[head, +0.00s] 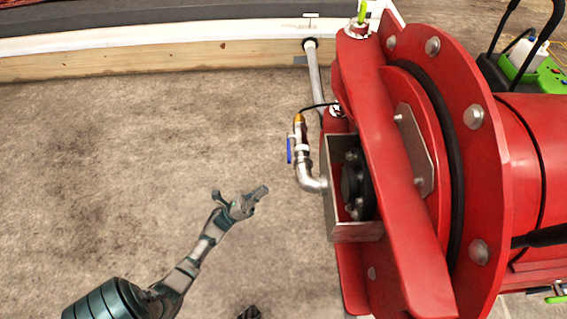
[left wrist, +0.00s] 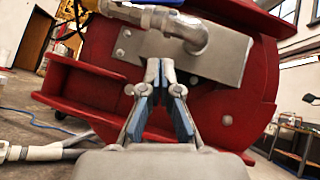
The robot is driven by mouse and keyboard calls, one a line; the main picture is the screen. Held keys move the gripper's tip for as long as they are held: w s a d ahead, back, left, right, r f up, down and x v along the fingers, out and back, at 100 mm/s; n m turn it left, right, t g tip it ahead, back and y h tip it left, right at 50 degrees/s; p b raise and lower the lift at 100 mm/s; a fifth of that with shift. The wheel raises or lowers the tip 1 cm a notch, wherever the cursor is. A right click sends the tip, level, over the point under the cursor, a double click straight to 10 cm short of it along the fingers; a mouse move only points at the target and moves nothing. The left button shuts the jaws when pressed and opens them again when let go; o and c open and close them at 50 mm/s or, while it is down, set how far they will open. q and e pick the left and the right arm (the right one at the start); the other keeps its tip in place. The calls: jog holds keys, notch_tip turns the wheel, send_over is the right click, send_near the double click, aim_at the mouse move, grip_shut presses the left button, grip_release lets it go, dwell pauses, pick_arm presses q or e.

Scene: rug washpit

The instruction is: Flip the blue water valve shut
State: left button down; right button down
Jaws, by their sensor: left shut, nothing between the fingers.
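The blue water valve handle (head: 290,150) is a small blue lever, upright in the head view, on the left side of a metal pipe with a brass fitting (head: 298,120). Part of the blue handle shows at the top edge of the left wrist view (left wrist: 168,3), mostly cut off. My left gripper (head: 250,203) is below and left of the valve, apart from it. In the left wrist view its fingers (left wrist: 160,68) are shut together and empty, in front of the red machine's metal plate.
The pipe elbow (head: 308,182) runs into a metal box (head: 350,232) on the large red machine (head: 405,200), which fills the right side. A grey pipe (head: 313,70) leads back to the wooden-sided edge (head: 190,60). The concrete floor (head: 130,150) at left is open.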

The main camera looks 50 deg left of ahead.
pick_arm(q)
send_near(288, 147)
jog(key=shift+w+d+r, duration=0.9)
jog(key=shift+w+d, duration=1)
jog(key=shift+w, duration=0.15)
